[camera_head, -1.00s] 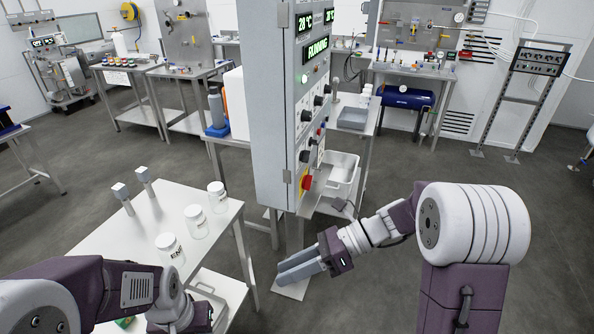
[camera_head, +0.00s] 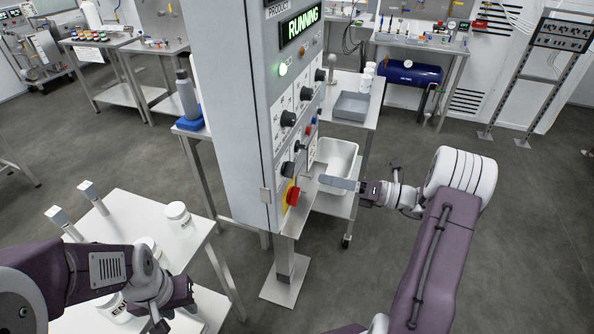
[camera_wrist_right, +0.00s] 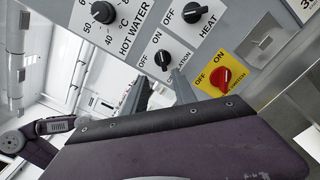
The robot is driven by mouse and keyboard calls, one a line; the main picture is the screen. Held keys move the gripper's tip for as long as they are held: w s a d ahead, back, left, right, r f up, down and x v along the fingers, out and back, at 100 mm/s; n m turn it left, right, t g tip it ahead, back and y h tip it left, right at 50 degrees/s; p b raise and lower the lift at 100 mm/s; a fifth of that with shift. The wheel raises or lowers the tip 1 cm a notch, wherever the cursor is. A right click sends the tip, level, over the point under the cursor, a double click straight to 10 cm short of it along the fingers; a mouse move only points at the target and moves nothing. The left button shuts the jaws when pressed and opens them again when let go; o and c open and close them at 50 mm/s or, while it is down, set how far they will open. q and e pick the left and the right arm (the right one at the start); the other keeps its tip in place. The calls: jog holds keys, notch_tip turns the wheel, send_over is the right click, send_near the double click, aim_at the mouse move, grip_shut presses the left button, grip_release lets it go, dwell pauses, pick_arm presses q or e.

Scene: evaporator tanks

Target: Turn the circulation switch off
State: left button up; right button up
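The circulation switch (camera_wrist_right: 163,58) is a black knob on the grey control panel, its label partly hidden in the right wrist view. In the head view it is the black knob (camera_head: 287,168) above the red switch. Its exact pointer direction is hard to tell. My right gripper (camera_wrist_right: 162,76) has its two fingers apart, tips just below the circulation knob, with nothing between them. In the head view the right gripper (camera_head: 338,183) points left toward the panel, beside the red switch. My left gripper (camera_head: 160,322) is at the bottom edge; its fingers are not clear.
The red switch (camera_wrist_right: 222,77) on its yellow plate is close right of the right fingers. The heat knob (camera_wrist_right: 193,12) and hot water knob (camera_wrist_right: 103,12) are above. The display (camera_head: 300,30) reads RUNNING. A white table (camera_head: 130,215) with jars stands at left.

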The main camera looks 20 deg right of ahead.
aim_at(289, 170)
jog(key=x, duration=0.9)
jog(key=shift+w+f+p, duration=0.2)
jog(key=shift+w+p, duration=0.15)
jog(key=shift+w, duration=0.1)
grip_shut()
